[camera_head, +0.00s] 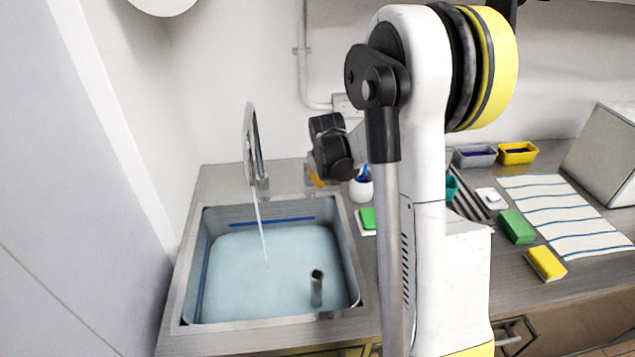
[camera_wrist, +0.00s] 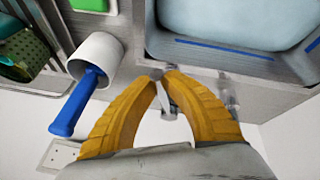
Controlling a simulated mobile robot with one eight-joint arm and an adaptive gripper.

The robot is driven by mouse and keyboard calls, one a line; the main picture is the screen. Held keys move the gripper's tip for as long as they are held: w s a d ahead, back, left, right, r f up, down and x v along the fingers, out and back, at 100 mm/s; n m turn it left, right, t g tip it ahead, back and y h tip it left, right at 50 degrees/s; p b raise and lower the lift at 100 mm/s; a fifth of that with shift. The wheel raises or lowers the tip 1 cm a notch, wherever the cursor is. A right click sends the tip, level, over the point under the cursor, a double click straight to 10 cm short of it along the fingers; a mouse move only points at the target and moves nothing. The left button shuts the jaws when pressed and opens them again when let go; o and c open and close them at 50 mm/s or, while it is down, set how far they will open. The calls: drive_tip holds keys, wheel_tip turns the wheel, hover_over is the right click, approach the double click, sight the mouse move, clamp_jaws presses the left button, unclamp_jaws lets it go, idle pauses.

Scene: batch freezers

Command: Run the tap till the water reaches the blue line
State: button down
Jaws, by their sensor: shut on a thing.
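The steel sink (camera_head: 183,300) holds pale blue water (camera_head: 240,290). The tap (camera_head: 250,145) runs, and a thin stream (camera_head: 261,225) falls from it into the water. The blue line (camera_head: 272,222) is on the sink's back wall and continues on the left wall; the water surface lies a little below it. The blue line also shows in the wrist view (camera_wrist: 225,48). My gripper (camera_head: 314,174) is right of the tap, behind the sink. In the wrist view my gripper (camera_wrist: 165,78) has its orange fingers shut on the grey tap lever (camera_wrist: 166,103), which they partly hide.
An upright pipe (camera_head: 316,288) stands in the sink. A white cup with a blue-handled brush (camera_wrist: 95,60) is close beside my gripper. Right of the sink are a green sponge (camera_head: 517,227), a yellow sponge (camera_head: 546,263) and a striped cloth (camera_head: 565,215). A wall is left of the sink.

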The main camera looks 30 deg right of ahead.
drive_tip(key=shift+d+n+t+y, duration=0.2)
drive_tip(key=shift+d+n+y, duration=0.35)
drive_tip(key=shift+d+n, duration=0.85)
drive_tip(key=shift+d+n+t+y, duration=0.2)
drive_tip(key=shift+d+n+y, duration=0.35)
drive_tip(key=shift+d+n, duration=0.8)
drive_tip(key=shift+d, duration=0.25)
drive_tip(key=c, duration=1.4)
unclamp_jaws()
drive_tip(key=shift+w, duration=0.1)
drive_tip(key=shift+c, duration=0.2)
drive_tip(key=v, duration=1.2)
